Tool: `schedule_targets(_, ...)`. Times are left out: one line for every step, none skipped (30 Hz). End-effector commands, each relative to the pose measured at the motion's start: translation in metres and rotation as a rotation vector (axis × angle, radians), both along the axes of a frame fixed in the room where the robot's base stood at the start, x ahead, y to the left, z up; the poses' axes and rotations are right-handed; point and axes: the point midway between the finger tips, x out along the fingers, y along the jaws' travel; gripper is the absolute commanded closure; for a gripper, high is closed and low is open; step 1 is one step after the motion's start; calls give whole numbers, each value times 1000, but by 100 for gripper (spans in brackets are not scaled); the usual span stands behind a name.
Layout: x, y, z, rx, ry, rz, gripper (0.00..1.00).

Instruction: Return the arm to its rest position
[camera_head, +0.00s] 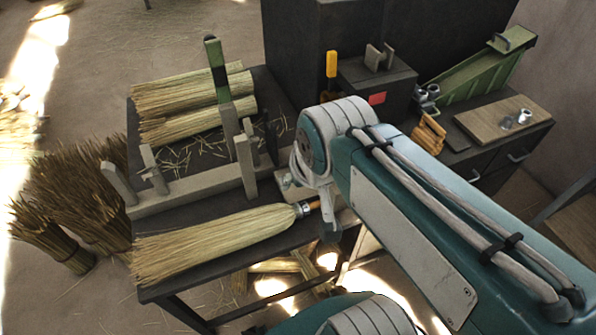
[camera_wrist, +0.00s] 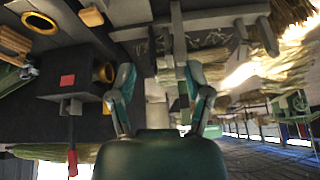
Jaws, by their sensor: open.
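My arm (camera_head: 415,215) crosses the head view from the lower right, bent over the workbench. My gripper (camera_wrist: 160,82) shows in the wrist view with its two teal fingers spread apart and nothing between them. In the head view the gripper is mostly hidden behind my arm. A straw broom (camera_head: 215,242) lies on the front of the dark bench (camera_head: 190,285), its short wooden end pointing toward my arm. My gripper is not holding it.
A grey wooden rack (camera_head: 195,190) stands on the bench, with straw bundles (camera_head: 190,95) behind it. Dark brush bundles (camera_head: 60,225) stand on the floor at left. A dark cabinet (camera_head: 320,45), a green sloped tool (camera_head: 475,75) and a wooden board (camera_head: 500,120) are at the back right.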

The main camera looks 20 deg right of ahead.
Motion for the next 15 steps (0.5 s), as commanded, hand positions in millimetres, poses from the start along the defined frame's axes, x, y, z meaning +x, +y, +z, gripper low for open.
schedule_targets(-9, 3, 3, -17, -19, 45, 36)
schedule_targets(-12, 4, 4, -25, -24, 66, 36)
schedule_targets(-16, 5, 5, -35, -31, 88, 36)
schedule_targets(-17, 5, 6, -41, -34, 102, 36)
schedule_targets(-19, 5, 6, -45, -37, 110, 36)
schedule_targets(-20, 6, 6, -48, -38, 117, 36)
schedule_targets(-20, 6, 6, -49, -38, 120, 36)
schedule_targets(-20, 6, 6, -50, -38, 121, 36)
schedule_targets(-20, 6, 6, -50, -38, 121, 36)
schedule_targets(-20, 6, 6, -50, -37, 121, 36)
schedule_targets(-20, 6, 6, -49, -37, 120, 36)
schedule_targets(-20, 6, 6, -49, -37, 119, 36)
schedule_targets(-20, 6, 6, -49, -37, 119, 36)
schedule_targets(-20, 6, 6, -49, -37, 119, 36)
schedule_targets(-20, 6, 6, -49, -37, 119, 36)
